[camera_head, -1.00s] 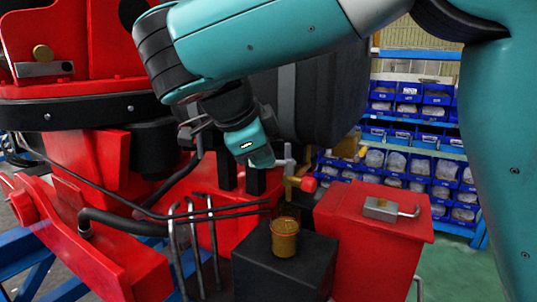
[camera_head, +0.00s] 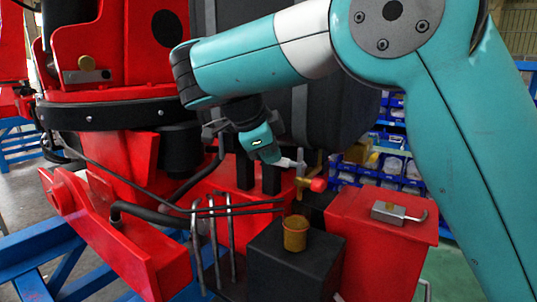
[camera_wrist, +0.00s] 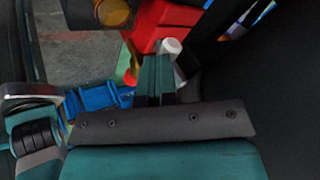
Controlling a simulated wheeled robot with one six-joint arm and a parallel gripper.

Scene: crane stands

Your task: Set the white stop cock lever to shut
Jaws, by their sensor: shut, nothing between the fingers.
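The white stop cock lever (camera_head: 288,163) is a small pale handle on the fitting above the brass valve, pointing left in the head view. In the wrist view a white rounded end (camera_wrist: 171,46) shows just beyond the fingertips, probably this lever. My gripper (camera_head: 273,157) is shut and empty, its teal tip close to the lever's left end. In the wrist view my gripper (camera_wrist: 155,72) points toward the white end. I cannot tell whether they touch.
A brass cup (camera_head: 295,233) stands on a black box (camera_head: 290,262) in front. A large black cylinder (camera_head: 325,110) rises behind my gripper.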

